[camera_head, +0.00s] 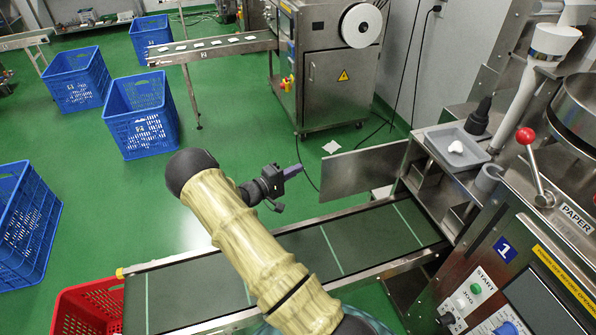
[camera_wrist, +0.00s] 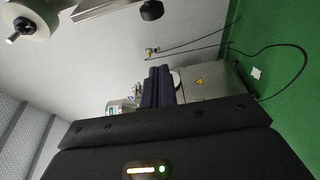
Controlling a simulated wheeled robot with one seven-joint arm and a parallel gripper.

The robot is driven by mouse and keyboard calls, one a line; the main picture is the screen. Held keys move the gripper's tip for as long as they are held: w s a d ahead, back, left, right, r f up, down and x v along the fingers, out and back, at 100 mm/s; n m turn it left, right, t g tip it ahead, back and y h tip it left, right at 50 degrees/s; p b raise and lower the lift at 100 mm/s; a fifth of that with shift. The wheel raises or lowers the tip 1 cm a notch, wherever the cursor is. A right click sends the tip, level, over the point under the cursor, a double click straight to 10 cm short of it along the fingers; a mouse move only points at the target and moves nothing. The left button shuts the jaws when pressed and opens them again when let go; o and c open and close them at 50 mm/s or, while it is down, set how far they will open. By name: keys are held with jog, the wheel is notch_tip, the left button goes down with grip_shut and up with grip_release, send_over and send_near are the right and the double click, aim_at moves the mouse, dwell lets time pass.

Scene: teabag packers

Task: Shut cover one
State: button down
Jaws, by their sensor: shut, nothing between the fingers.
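A flat grey metal panel (camera_head: 362,170), which looks like cover one, stands swung open from the machine marked 1 (camera_head: 505,249). It stands upright along the far side of the conveyor. My gripper (camera_head: 299,168) is left of the panel's free edge, with a small gap in the picture. I cannot tell the gap in depth. The dark fingers are together and empty. In the wrist view my gripper (camera_wrist: 158,72) also shows shut, with nothing between the fingers. I cannot make out the panel there.
Machine one's green conveyor belt (camera_head: 375,240) runs under my arm. A red crate (camera_head: 88,306) stands at its left end. A grey tray (camera_head: 470,138) and a red-knobbed lever (camera_head: 533,160) are on the machine. Another packer (camera_head: 342,85) stands behind.

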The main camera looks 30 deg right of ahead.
jog(key=d+p, duration=0.1)
jog(key=d, duration=0.7)
jog(key=s, duration=0.1)
jog(key=s+a+p, duration=0.1)
jog(key=s, duration=0.1)
jog(key=shift+s, duration=0.15)
jog(key=shift+d, duration=0.1)
